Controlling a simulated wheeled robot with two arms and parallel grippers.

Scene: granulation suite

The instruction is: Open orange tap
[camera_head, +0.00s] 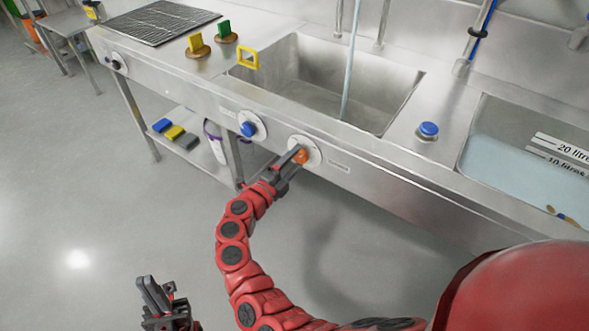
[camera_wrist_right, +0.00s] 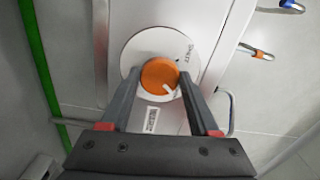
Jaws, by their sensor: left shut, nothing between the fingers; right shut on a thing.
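The orange tap (camera_head: 301,155) is a round knob on a white dial plate on the front panel of the steel sink unit. My right gripper (camera_head: 297,156) is shut on the orange tap, its fingers to either side of the knob. In the right wrist view the orange knob (camera_wrist_right: 160,77) sits between the fingertips (camera_wrist_right: 160,80), with a white mark at its lower right. A stream of water (camera_head: 349,70) falls into the left basin (camera_head: 290,88). My left gripper (camera_head: 158,298) is shut and empty, low at the left, far from the sink.
A blue tap (camera_head: 249,128) is left of the orange one on the same panel. A blue knob (camera_head: 428,130) stands on the worktop. The right basin (camera_head: 500,150) holds water. Yellow and green blocks stand by the drainer (camera_head: 160,22). The floor in front is clear.

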